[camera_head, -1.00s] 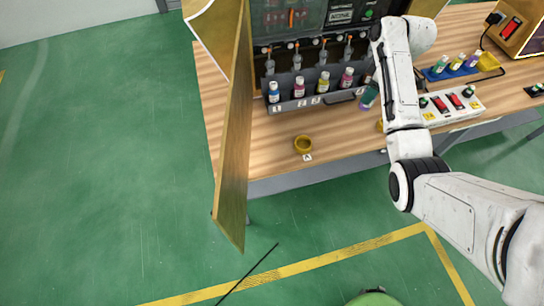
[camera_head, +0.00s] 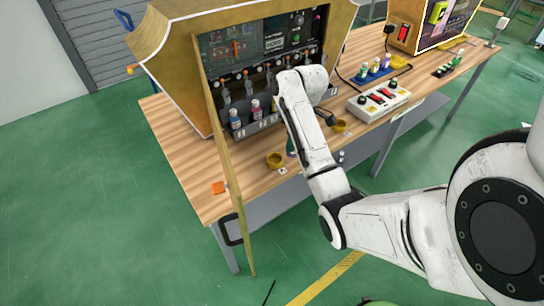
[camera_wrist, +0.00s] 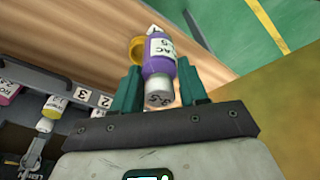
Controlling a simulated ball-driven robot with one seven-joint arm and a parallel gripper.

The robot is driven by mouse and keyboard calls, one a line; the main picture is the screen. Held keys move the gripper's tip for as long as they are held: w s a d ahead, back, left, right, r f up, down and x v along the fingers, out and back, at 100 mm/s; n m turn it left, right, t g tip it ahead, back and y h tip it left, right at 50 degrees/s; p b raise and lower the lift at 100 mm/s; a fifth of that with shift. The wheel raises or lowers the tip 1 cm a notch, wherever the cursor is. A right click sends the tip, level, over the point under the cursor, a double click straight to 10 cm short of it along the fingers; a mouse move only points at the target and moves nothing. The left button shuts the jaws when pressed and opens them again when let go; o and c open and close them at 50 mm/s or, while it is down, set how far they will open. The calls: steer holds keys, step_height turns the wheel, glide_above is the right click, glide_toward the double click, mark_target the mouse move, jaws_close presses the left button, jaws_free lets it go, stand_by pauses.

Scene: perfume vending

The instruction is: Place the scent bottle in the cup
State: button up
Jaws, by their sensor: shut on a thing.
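My gripper (camera_wrist: 160,82) is shut on a purple scent bottle (camera_wrist: 158,66) with a white label, held between its green fingers. A yellow cup (camera_wrist: 137,48) shows just behind the bottle in the wrist view, partly hidden by it. In the head view, a yellow cup (camera_head: 275,161) stands on the wooden table near its front edge, beside a small white label. My gripper (camera_head: 291,146) is just right of this cup, mostly hidden behind my arm. The held bottle cannot be made out there.
Several bottles, including a blue-capped one (camera_head: 235,119), stand in the dispenser rack behind. An open wooden door panel (camera_head: 222,150) rises left of the cup. A second yellow cup (camera_head: 338,126) and a white button box (camera_head: 380,100) are to the right. An orange piece (camera_head: 218,188) lies at front left.

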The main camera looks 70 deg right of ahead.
steer(key=shift+w+d+f, duration=0.5)
steer(key=shift+w+f, duration=0.7)
steer(key=shift+f, duration=0.5)
steer(key=shift+w+d+f, duration=0.45)
steer(key=shift+w+f, duration=0.8)
steer(key=shift+f, duration=0.4)
steer(key=shift+w+d+f, duration=0.5)
steer(key=shift+w+f, duration=0.7)
steer(key=shift+f, duration=0.5)
steer(key=shift+f, duration=0.2)
steer(key=o, duration=1.1)
steer(key=shift+r, duration=0.1)
step_height(320, 180, up, 12)
steer(key=s, duration=0.1)
steer(key=shift+s+d, duration=0.2)
steer(key=shift+s, duration=0.15)
